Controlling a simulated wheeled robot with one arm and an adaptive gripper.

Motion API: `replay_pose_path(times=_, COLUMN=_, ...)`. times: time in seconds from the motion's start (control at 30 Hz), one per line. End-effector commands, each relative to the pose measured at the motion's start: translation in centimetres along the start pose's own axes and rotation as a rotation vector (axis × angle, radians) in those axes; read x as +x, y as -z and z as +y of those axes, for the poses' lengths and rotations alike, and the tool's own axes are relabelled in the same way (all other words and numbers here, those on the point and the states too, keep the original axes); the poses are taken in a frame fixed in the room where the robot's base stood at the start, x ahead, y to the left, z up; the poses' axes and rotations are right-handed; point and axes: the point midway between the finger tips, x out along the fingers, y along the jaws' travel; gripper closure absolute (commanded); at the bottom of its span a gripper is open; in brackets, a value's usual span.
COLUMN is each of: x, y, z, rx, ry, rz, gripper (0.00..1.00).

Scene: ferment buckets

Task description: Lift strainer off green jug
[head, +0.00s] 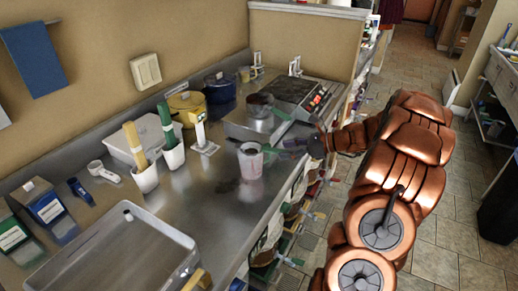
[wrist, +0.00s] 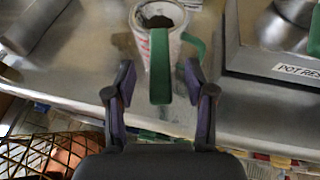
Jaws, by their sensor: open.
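The green jug (head: 250,163) is a pale, clear-sided measuring jug with red markings, upright on the steel counter. It also shows at the top of the wrist view (wrist: 142,46), with a green handle (wrist: 195,48) on its right. A strainer with a dark bowl (wrist: 160,16) sits in the jug's mouth. Its flat green handle (wrist: 159,68) points toward me. My gripper (wrist: 160,88) is open, its fingers on either side of the strainer handle's near end, with gaps on both sides. In the head view my gripper (head: 312,146) is right of the jug.
A metal block labelled "POT RES..." (wrist: 286,68) stands right of the jug; a pot (head: 260,106) with a green handle near it sits on it. White containers (head: 173,157), a yellow pot (head: 186,106) and a large tray (head: 118,252) stand around. Shelves lie below the counter edge.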

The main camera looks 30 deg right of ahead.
Motion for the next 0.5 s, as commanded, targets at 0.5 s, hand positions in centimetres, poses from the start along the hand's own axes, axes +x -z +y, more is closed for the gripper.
replay_pose_path(times=0.5, x=4.3, y=0.5, z=-0.1, rx=-0.003, ry=0.0, rz=0.001, gripper=0.46)
